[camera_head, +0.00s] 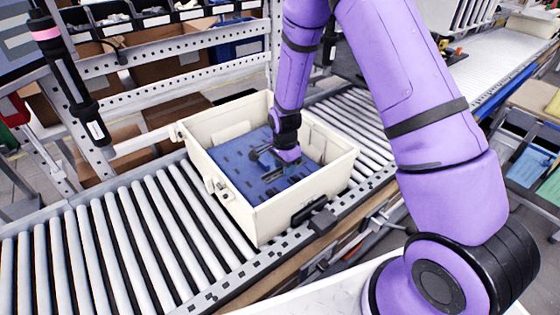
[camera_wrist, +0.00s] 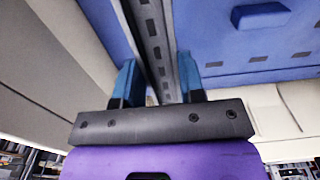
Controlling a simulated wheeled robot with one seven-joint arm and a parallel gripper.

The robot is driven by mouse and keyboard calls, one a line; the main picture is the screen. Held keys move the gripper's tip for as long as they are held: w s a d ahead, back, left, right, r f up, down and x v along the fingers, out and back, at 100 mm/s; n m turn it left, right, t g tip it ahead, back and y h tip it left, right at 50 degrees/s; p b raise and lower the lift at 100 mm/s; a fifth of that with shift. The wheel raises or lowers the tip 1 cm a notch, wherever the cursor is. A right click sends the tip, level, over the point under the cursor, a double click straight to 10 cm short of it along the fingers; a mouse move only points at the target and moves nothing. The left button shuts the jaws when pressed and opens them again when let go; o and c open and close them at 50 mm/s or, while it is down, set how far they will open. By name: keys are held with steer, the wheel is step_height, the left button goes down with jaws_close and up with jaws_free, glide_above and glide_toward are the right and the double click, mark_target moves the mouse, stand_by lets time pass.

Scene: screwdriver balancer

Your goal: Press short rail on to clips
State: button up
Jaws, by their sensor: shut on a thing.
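My gripper (camera_head: 270,160) reaches down into a cream box (camera_head: 262,208), over a blue panel (camera_head: 236,174) on its floor. In the wrist view its two blue fingers (camera_wrist: 157,62) stand either side of a long, narrow, dark grey slotted rail (camera_wrist: 153,45). The gripper is shut on this rail. The rail runs away from the gripper along the panel. I cannot tell whether it is seated or slightly raised. The clips cannot be made out; the panel shows rows of small dark marks. In the head view my gripper and arm partly hide the rail.
The box walls stand close around my gripper. A raised blue block (camera_wrist: 260,15) sits on the panel. The box rests on a roller conveyor (camera_head: 130,235). A black screwdriver (camera_head: 75,85) hangs at the left. A metal frame with bins stands behind.

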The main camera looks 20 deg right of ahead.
mark_target(283, 186)
steer(key=shift+w+f, duration=0.25)
steer(key=shift+f, duration=2.35)
steer(key=shift+f, duration=0.75)
stand_by(0.3)
steer(key=o, duration=1.1)
step_height(283, 186, up, 11)
steer(key=shift+f, duration=0.1)
